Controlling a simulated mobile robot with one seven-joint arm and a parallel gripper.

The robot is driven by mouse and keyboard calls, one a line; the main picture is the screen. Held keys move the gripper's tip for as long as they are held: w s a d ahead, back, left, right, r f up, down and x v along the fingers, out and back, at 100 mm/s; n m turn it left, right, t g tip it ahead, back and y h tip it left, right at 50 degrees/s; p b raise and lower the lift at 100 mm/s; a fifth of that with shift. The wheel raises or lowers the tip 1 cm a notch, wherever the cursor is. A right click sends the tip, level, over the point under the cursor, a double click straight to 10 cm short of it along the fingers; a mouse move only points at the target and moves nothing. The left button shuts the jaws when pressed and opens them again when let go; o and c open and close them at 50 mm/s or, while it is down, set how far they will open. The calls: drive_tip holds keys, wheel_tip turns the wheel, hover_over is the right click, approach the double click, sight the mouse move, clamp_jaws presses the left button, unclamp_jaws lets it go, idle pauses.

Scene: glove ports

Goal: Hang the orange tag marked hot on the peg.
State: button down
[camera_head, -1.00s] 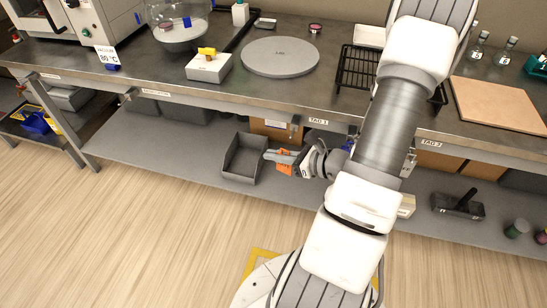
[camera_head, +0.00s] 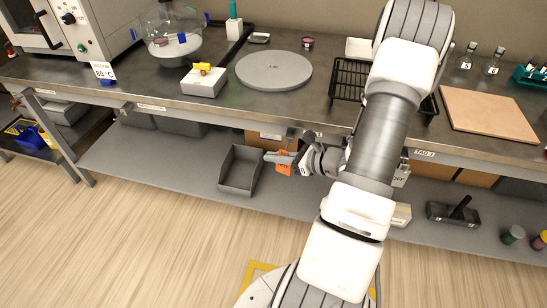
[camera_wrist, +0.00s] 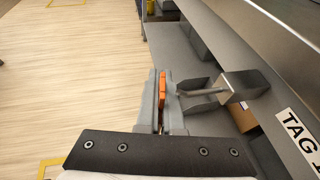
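The orange tag (camera_head: 284,169) is between the grey fingers of my gripper (camera_head: 283,158), below the bench's front edge. In the wrist view my gripper (camera_wrist: 162,105) is shut on the orange tag (camera_wrist: 163,86), seen nearly edge-on. The metal peg (camera_wrist: 203,92) sticks out from a block under the bench edge, beside the TAG 1 label (camera_wrist: 298,130). Its tip is just right of the fingers and tag; I cannot tell whether it touches. The tag's marking and hole cannot be made out.
A grey open bin (camera_head: 239,170) stands on the lower shelf (camera_head: 150,160), left of my gripper. A white tag (camera_head: 401,175) hangs near the TAG 3 label (camera_head: 424,153). The bench top (camera_head: 130,75) overhangs my gripper.

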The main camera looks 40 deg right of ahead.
drive_tip(key=shift+w+d+b, duration=0.35)
drive_tip(key=shift+w+d, duration=1.1)
drive_tip(key=shift+d, duration=0.15)
drive_tip(key=shift+f, duration=0.1)
drive_tip(key=c, duration=1)
unclamp_jaws()
drive_tip(key=p+v, duration=0.1)
drive_tip(key=v, duration=0.5)
drive_tip(key=p+v, duration=0.1)
drive_tip(key=v, duration=0.5)
drive_tip(key=p+v, duration=0.1)
drive_tip(key=v, duration=0.4)
drive_tip(key=shift+s+f+p, duration=0.15)
drive_tip(key=shift+s+p, duration=0.25)
drive_tip(key=shift+s, duration=0.1)
